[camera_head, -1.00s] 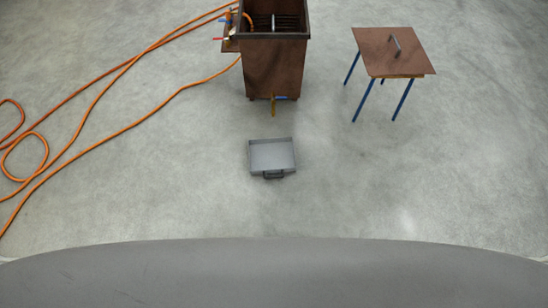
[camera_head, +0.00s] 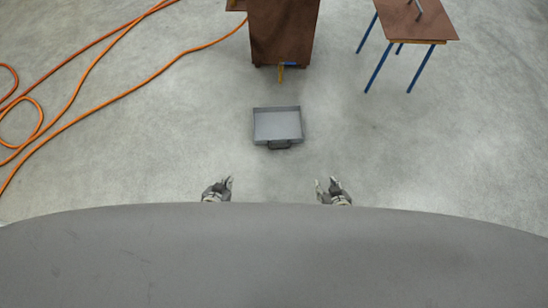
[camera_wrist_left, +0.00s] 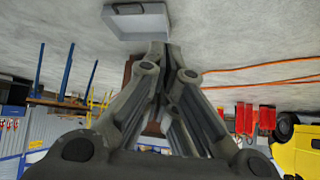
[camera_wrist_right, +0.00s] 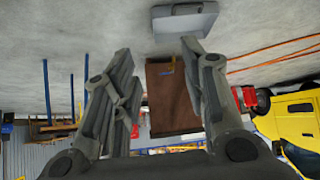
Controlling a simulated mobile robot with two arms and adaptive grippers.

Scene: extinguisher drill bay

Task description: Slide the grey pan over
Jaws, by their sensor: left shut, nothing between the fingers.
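The grey pan (camera_head: 277,125) is a shallow square tray lying on the concrete floor, with a dark handle (camera_head: 279,145) on its near side. The pan also shows at the top of the left wrist view (camera_wrist_left: 150,24) and of the right wrist view (camera_wrist_right: 190,24). My left gripper (camera_head: 229,181) is near my body, apart from the pan and to its lower left. Its fingers meet in the left wrist view, with nothing between them. My right gripper (camera_head: 326,183) is to the pan's lower right, apart from it. Its fingers stand wide apart and empty in the right wrist view.
A brown-topped stand (camera_head: 415,22) on blue legs is at the upper right. Orange hoses (camera_head: 95,70) lie at the left. The floor around the pan is clear.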

